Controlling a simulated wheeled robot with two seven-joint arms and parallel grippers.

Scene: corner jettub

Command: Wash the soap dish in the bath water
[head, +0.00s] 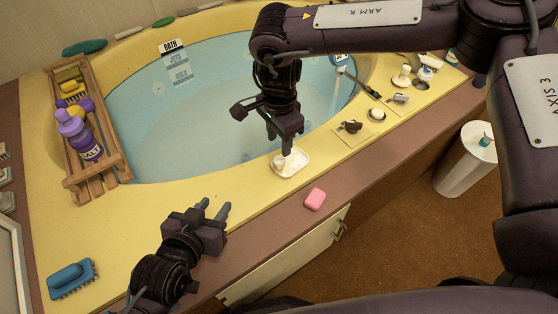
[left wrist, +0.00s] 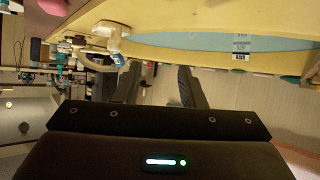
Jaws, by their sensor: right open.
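The white soap dish (head: 291,164) sits on the yellow tub rim at its front edge, and it also shows in the left wrist view (left wrist: 108,36). My right gripper (head: 285,148) points down right at the dish, its fingers over the dish's back part. It is open; whether it touches the dish I cannot tell. The pale blue bath water (head: 190,135) lies behind the dish. My left gripper (head: 217,209) is open and empty over the front rim, left of the dish. Its two spread fingers show in the left wrist view (left wrist: 158,85).
A pink soap (head: 315,199) lies on the brown ledge. A wooden rack (head: 115,165) with a purple salt bottle (head: 79,135) stands at the left. A blue brush (head: 71,278) lies front left. Taps (head: 351,127) and knobs occupy the right rim. A white bin (head: 465,160) stands on the floor.

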